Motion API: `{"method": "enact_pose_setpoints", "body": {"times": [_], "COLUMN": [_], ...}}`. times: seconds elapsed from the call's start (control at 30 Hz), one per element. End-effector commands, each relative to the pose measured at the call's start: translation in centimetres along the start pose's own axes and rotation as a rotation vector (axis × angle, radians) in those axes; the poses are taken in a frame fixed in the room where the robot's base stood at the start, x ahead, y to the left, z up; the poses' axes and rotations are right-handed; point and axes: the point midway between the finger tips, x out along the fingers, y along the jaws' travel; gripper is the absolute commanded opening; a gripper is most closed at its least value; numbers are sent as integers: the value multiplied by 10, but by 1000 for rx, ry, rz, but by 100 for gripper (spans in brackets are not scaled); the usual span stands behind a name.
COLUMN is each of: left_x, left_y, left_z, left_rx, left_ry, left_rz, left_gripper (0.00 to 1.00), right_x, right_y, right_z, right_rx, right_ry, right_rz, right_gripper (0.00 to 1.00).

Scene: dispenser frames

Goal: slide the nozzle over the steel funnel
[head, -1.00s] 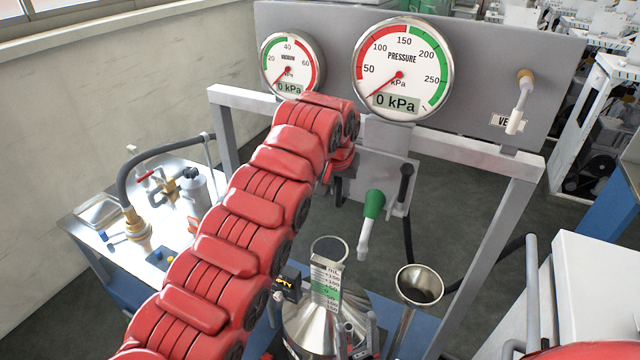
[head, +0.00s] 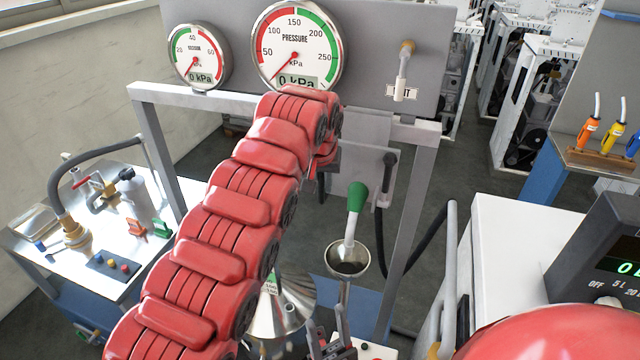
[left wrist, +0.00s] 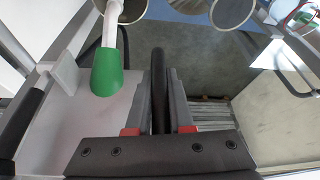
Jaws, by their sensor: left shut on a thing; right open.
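The nozzle has a green grip (head: 357,197) and a pale spout (head: 349,233) and hangs in front of a grey plate (head: 345,180). In the head view the spout tip overlaps the mouth of the steel funnel (head: 348,270). The left wrist view also shows the green grip (left wrist: 108,70), with the spout passing over one side of the funnel rim (left wrist: 132,10). My left gripper (left wrist: 158,110) is shut on a black upright handle (left wrist: 158,75) beside the nozzle. My red left arm hides much of that gripper in the head view. My right gripper (head: 328,328) is open, low, beside a steel cone vessel.
The steel cone vessel (head: 285,318) stands left of the funnel. A grey frame (head: 412,200) carries the gauge panel (head: 370,50). A steel bench (head: 100,260) with fittings is at left. A white cabinet (head: 515,240) and a display unit (head: 600,240) are at right.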

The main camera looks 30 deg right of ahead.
Motion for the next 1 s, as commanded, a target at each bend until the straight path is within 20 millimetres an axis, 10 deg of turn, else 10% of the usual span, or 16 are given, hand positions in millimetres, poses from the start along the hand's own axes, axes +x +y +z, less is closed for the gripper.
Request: {"method": "enact_pose_setpoints", "body": {"times": [0.1, 0.13, 0.3, 0.67, 1.0], "left_x": [0, 0, 0, -4, -71], "left_y": [3, 3, 3, 1, 4], "left_z": [0, 0, 0, 0, -2], "left_rx": [4, 4, 3, 1, 5], "left_ry": [1, 1, 1, 1, 6], "left_rz": [4, 5, 3, 2, 5], "left_gripper": [0, 22, 50, 50, 50], "right_x": [0, 0, 0, -4, -16], "right_y": [0, 0, 0, 0, -1], "right_z": [0, 0, 0, 1, 3], "right_rx": [0, 0, 0, 0, 0], "right_ry": [0, 0, 0, 0, 0], "right_rz": [0, 0, 0, 0, 0], "right_gripper": [50, 50, 50, 50, 50]}}
